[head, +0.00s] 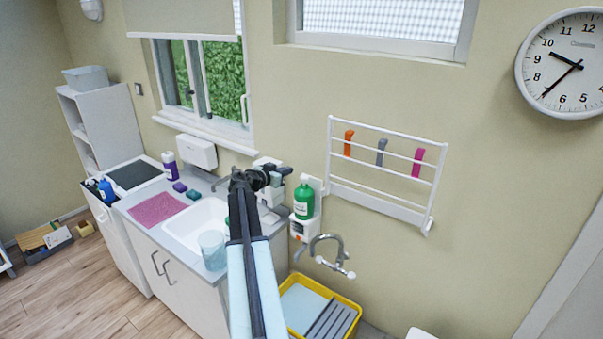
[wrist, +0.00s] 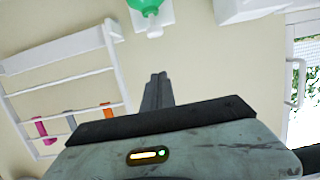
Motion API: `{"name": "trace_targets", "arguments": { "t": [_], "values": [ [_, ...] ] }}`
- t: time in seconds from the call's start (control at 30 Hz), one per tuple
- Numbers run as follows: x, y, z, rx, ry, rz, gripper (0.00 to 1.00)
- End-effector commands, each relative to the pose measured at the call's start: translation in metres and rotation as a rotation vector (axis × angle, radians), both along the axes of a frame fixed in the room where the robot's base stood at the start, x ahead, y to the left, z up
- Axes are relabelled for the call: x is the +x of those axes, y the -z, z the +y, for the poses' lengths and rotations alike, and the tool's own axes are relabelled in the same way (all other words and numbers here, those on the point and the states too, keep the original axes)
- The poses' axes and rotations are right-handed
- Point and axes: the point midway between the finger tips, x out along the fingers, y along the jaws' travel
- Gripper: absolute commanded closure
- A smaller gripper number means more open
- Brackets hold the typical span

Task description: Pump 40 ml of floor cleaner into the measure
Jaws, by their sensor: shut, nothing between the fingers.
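A green bottle (head: 304,200) with a pale label sits upright in a white wall holder right of the sink; it looks like the floor cleaner, but I cannot read the label. Its green part also shows at the top edge of the wrist view (wrist: 146,6). A clear bluish cup (head: 212,252), perhaps the measure, stands on the counter's front edge by the sink. My gripper (head: 284,171) is shut and empty, up and slightly left of the bottle, apart from it. In the wrist view its closed fingers (wrist: 157,92) point toward the wall. Any liquid level is unreadable.
A white wall rack (head: 385,172) with coloured clips hangs to the right. The counter holds a pink cloth (head: 157,208), sponges and a purple-and-white bottle (head: 169,165). My arm hides part of the sink (head: 190,222).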

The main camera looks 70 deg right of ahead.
Motion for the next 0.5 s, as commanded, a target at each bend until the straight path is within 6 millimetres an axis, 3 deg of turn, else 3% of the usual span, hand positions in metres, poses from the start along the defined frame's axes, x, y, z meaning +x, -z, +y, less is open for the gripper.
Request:
{"name": "trace_targets", "arguments": {
  "t": [0.27, 0.5],
  "values": [
    [-0.001, 0.004, -0.008, 0.002, 0.000, -0.001, 1.00],
    [-0.009, 0.015, -0.045, 0.002, 0.001, 0.001, 1.00]
  ]
}}
